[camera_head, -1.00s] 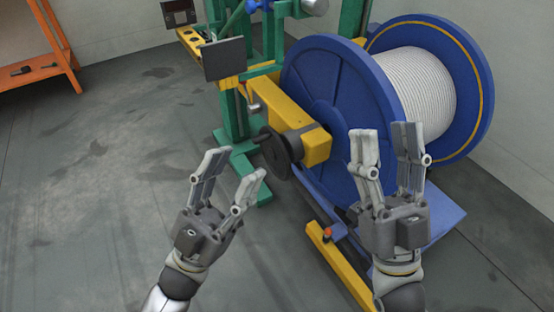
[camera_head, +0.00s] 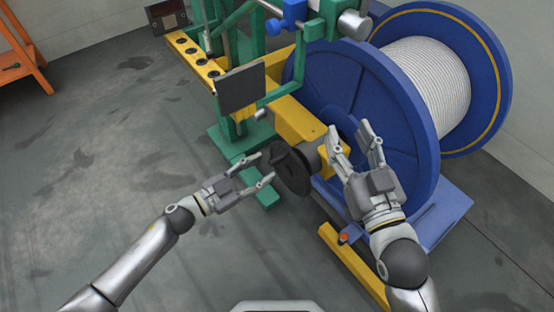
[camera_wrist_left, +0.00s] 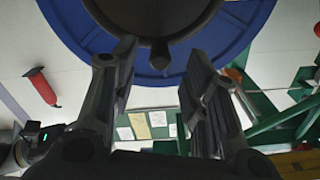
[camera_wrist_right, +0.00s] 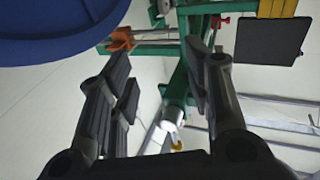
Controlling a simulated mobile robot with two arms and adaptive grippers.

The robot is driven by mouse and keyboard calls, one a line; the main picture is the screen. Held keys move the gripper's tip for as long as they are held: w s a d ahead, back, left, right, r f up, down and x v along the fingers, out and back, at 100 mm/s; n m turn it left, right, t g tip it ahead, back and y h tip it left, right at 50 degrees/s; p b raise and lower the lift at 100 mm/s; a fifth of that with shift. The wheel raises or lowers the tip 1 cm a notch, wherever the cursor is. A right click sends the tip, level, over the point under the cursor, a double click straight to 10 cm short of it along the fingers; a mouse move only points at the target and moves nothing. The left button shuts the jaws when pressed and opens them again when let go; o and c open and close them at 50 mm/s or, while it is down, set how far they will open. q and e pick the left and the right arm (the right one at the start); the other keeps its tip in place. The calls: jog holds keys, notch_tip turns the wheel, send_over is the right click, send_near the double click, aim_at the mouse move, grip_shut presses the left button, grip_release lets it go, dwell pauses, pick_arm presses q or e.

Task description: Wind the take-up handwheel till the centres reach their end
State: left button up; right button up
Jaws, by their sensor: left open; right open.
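The take-up handwheel (camera_head: 290,171) is a dark disc on the yellow arm (camera_head: 300,122) in front of the blue reel (camera_head: 385,120). My left gripper (camera_head: 267,167) is open at the wheel's left edge, its fingertips close to the rim; contact cannot be told. In the left wrist view the dark wheel (camera_wrist_left: 150,15) stands just beyond the open fingers, with a small knob at its lower edge. My right gripper (camera_head: 350,137) is open to the right of the wheel, in front of the reel's flange. In the right wrist view nothing is between its fingers (camera_wrist_right: 165,75). The centres are not clearly visible.
A dark panel (camera_head: 240,88) stands above and left of the wheel on the green frame (camera_head: 230,141). The floor at left is clear, with an orange bench (camera_head: 20,50) far left.

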aim_at(277, 160)
pick_arm(q)
jog(key=b+x, duration=0.1)
jog(key=x, duration=0.4)
jog(key=shift+w+d, duration=0.3)
jog(key=shift+d, duration=0.15)
pick_arm(e)
jog(key=shift+s+a+r+t+y, duration=0.1)
jog(key=shift+s+r+t+y, duration=0.15)
jog(key=shift+r+t, duration=0.55)
jog(key=shift+s+a+r+t+y, duration=0.15)
jog(key=shift+r+t, duration=0.25)
jog(key=shift+r, duration=0.7)
jog(key=shift+s+d+r+t+y, duration=0.1)
jog(key=shift+s+r+t+y, duration=0.2)
jog(key=shift+r+t, duration=0.5)
jog(key=shift+r, duration=0.15)
pick_arm(q)
grip_shut()
